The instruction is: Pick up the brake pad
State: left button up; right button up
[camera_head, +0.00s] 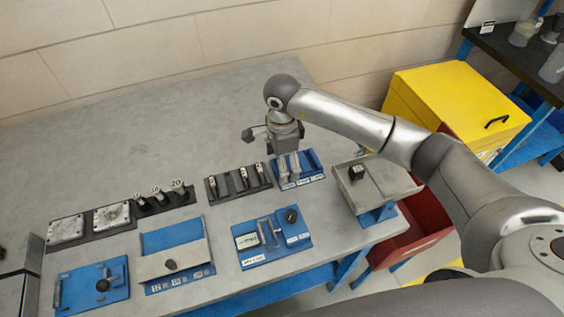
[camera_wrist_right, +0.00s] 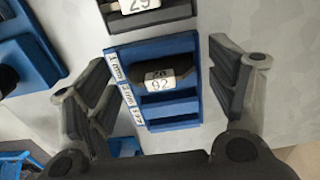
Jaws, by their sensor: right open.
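A dark brake pad (camera_wrist_right: 150,76) with a white number label lies in the slot at one end of a blue sorting tray (camera_wrist_right: 172,125) in the right wrist view. The tray has several labelled slots; the others look empty. My right gripper (camera_wrist_right: 165,85) is open, with its fingers apart on either side of the tray and nothing between them gripped. In the head view, my right gripper (camera_head: 289,168) points down over the blue tray (camera_head: 310,180) and hides part of it, including the pad. My left gripper is not seen.
A black rack (camera_head: 212,194) with labelled pads stands left of the tray. A blue gauge fixture (camera_head: 272,262) sits in front. A grey tray (camera_head: 385,190) with a black block is at the right. Blue fixtures and metal plates occupy the left; the bench's back is clear.

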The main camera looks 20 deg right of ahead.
grip_shut()
dwell(0.5)
jog(key=shift+r, duration=0.15)
